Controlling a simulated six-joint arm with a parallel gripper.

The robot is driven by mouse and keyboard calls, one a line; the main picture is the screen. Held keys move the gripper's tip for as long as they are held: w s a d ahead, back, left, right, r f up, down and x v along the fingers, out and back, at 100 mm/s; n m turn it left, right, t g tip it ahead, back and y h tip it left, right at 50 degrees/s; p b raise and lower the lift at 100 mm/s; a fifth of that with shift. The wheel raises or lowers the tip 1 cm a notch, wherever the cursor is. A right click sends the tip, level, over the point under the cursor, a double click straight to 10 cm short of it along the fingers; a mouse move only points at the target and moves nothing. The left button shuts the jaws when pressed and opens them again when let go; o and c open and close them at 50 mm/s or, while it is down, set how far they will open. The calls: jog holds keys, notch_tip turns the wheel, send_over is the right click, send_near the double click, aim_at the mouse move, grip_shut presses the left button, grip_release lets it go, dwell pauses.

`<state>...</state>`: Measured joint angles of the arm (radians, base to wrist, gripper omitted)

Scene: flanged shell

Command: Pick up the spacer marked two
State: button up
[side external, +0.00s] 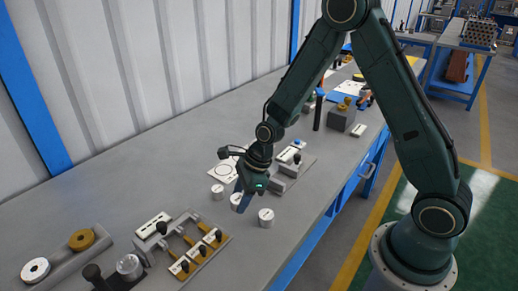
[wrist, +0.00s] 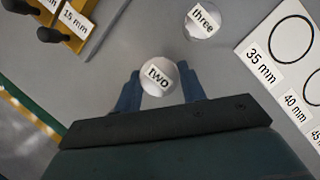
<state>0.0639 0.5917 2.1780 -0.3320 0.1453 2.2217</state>
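The spacer marked two (wrist: 157,76) is a pale round cylinder with its label facing up. It lies between the two fingertips of my gripper (wrist: 160,86) in the wrist view. The fingers lie close along both sides of it; whether they touch it I cannot tell. In the side external view my gripper (side external: 243,194) points down over the middle spacer of the row, which a finger partly hides and which appears at table height. The spacer marked three (wrist: 202,20) stands apart, beyond and to the right in the wrist view.
A white card with ring outlines, including 35 mm (wrist: 263,68), lies right in the wrist view. A holder with black-knobbed pieces, one labelled 15 mm (wrist: 75,22), is at upper left. Another pale spacer (side external: 266,217) stands close by on the grey bench (side external: 270,255), with bare surface in front.

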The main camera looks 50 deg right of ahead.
jog(key=c, duration=0.3)
jog(key=shift+r, duration=0.1)
notch_tip(320, 180, up, 20)
jog(key=shift+f, duration=0.1)
dwell(0.7)
dwell(0.5)
